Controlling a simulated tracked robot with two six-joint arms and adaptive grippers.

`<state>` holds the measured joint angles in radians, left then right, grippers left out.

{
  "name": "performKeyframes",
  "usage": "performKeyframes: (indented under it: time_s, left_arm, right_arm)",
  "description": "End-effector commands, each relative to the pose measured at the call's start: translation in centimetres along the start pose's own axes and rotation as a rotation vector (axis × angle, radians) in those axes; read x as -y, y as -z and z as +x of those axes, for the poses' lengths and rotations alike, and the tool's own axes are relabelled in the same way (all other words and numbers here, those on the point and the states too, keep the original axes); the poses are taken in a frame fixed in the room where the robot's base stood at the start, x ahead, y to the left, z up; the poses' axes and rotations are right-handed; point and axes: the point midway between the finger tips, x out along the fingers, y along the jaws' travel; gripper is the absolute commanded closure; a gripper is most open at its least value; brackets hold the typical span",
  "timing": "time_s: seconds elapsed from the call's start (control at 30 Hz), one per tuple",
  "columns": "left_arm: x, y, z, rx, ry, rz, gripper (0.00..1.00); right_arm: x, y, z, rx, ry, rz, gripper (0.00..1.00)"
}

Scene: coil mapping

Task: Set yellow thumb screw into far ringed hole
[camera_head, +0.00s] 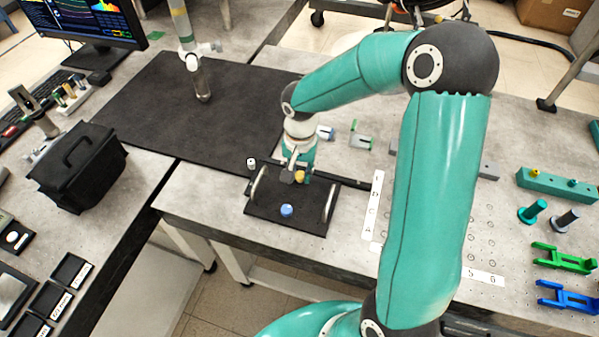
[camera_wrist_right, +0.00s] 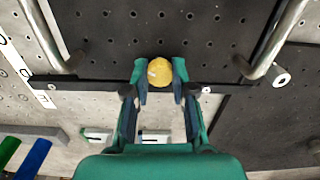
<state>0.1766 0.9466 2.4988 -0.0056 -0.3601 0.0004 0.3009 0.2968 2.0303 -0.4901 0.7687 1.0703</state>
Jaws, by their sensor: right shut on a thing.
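The yellow thumb screw (camera_head: 300,176) sits between the fingertips of my right gripper (camera_head: 294,172), over the far part of the black handled plate (camera_head: 262,212). In the right wrist view, the yellow round head (camera_wrist_right: 160,72) is between the two teal fingertips (camera_wrist_right: 160,69), which are shut on it. Whether its lower end touches the plate cannot be told. A blue thumb screw (camera_head: 286,210) stands on the plate nearer the front edge. The far ringed hole cannot be made out for certain; small ringed marks (camera_head: 474,236) show on the grey table at right. My left gripper is not in view.
Two metal handles, left (camera_head: 259,185) and right (camera_head: 328,205), flank the plate. A black mat (camera_head: 150,105) lies behind. A teal block (camera_head: 558,185), pegs and green and blue brackets stand at right. A black case (camera_head: 78,165) is at left.

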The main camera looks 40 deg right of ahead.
Motion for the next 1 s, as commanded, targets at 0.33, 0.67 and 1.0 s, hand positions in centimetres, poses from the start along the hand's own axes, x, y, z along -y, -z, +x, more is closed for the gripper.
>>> performKeyframes:
  time_s: [0.33, 0.67, 1.0]
  left_arm:
    - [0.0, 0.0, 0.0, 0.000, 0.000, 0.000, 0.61]
    - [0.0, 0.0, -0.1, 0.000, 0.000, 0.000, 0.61]
    - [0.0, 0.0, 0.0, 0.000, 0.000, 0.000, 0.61]
  right_arm:
    - [0.0, 0.0, 0.1, 0.001, -0.001, -0.003, 0.46]
    - [0.0, 0.1, -1.0, -0.002, 0.001, -0.004, 0.46]
    - [0.1, 0.0, -7.2, -0.004, 0.004, -0.003, 0.46]
